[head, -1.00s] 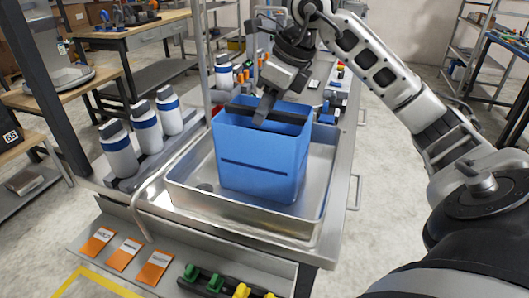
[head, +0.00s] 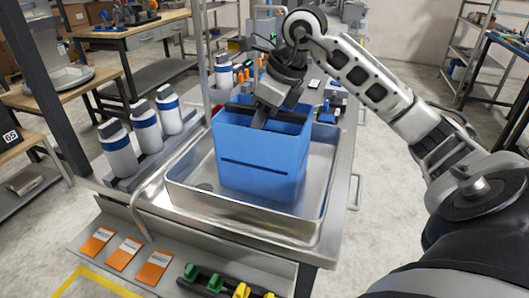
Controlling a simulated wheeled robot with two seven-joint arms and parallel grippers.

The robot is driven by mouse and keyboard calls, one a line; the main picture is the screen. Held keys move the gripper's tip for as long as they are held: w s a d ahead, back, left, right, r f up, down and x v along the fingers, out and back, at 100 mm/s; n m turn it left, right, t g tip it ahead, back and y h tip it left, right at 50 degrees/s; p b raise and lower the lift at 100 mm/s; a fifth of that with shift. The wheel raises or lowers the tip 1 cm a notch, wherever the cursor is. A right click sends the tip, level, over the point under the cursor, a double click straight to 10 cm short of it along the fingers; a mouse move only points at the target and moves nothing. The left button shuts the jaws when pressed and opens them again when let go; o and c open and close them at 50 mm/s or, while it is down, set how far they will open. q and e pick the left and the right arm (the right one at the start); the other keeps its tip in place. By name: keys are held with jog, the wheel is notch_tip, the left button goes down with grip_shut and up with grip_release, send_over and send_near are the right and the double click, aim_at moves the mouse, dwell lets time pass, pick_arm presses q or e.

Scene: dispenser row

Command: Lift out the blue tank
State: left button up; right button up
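The blue tank (head: 262,158) stands upright in a shallow metal basin (head: 180,197) at the middle of the head view. A dark bar (head: 285,115) runs along its top. My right gripper (head: 259,118) is over the top of the tank, pointing down, with its fingers at the dark bar. The bar and tank rim hide part of the fingertips, so whether they have closed on the bar is unclear. My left gripper is out of the frame.
Several white bottles with blue bands (head: 146,128) stand left of the basin. Orange cards (head: 125,254) and green and yellow clips (head: 215,282) lie on the lower front shelf. A thin upright post (head: 204,55) rises behind the basin. Floor right of the bench is clear.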

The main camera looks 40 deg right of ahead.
grip_shut()
dwell(1.4)
jog(key=shift+r, duration=0.2)
